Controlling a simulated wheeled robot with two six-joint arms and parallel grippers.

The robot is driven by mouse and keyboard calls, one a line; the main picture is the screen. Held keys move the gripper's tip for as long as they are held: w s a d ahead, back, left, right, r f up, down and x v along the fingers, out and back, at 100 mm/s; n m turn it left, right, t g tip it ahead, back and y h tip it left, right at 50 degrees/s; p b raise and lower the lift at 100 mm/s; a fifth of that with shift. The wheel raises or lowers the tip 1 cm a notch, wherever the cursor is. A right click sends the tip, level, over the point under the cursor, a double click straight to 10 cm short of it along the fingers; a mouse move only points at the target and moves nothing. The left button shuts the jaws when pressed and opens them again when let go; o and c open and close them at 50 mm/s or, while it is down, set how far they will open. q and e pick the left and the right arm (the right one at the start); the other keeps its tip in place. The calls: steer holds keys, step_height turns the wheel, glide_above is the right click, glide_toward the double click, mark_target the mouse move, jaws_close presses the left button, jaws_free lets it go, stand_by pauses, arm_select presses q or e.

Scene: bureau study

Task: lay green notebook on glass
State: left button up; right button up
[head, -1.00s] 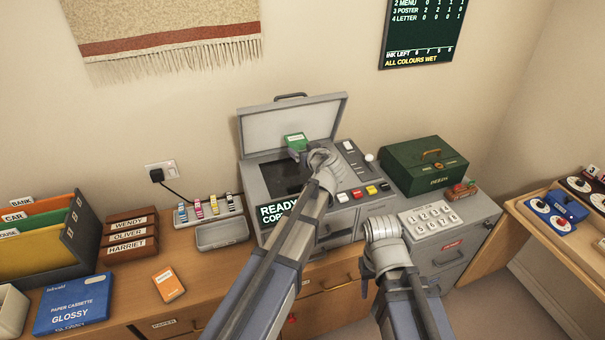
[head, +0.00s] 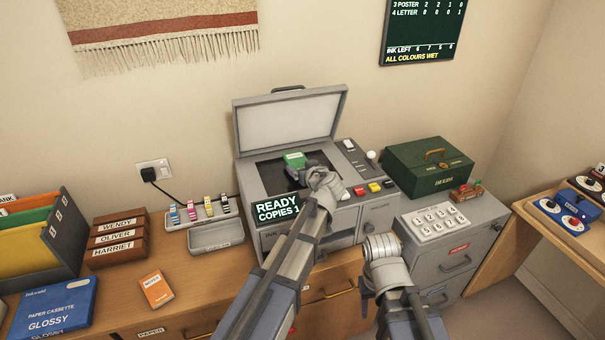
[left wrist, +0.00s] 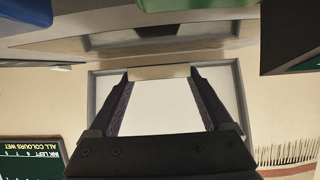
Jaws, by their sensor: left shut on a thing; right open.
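The green notebook (head: 294,160) is held over the copier's dark glass (head: 268,173). My left gripper (head: 303,169) is shut on it, reaching in from the front. In the left wrist view, a pale strip between the fingertips (left wrist: 160,72) looks like the notebook's edge. I cannot tell whether the notebook touches the glass. The copier lid (head: 285,122) stands open behind it, and its white inside also fills the left wrist view's middle (left wrist: 158,105). My right gripper (head: 381,247) is in front of the copier, apart from it; its fingers are mostly hidden.
The copier's display (head: 277,208) reads READY. A green box (head: 428,170) and a cabinet with numbered keys (head: 436,222) stand on the right. A grey tray (head: 216,236), ink cartridges, labelled wooden boxes (head: 117,240) and an orange notebook (head: 156,290) lie on the left.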

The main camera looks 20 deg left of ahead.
arm_select(q)
steer(key=shift+f+b, duration=0.55)
steer(key=shift+b, duration=0.05)
steer(key=o, duration=1.3)
steer(key=shift+r, duration=0.15)
steer(key=shift+s+d+r+p, duration=0.1)
steer(key=shift+s+r+p, duration=0.05)
steer(key=shift+r+p, duration=0.3)
steer(key=shift+s+d+r+p, duration=0.15)
steer(key=shift+r+p, duration=0.2)
steer(key=shift+p, duration=0.2)
steer(key=p+v, duration=0.3)
steer(key=v, duration=0.6)
steer(key=shift+s+d+r, duration=0.1)
steer(key=shift+s, duration=0.25)
steer(key=shift+s+d+r+p, duration=0.15)
steer(key=shift+s+d+p, duration=0.3)
steer(key=shift+s, duration=0.05)
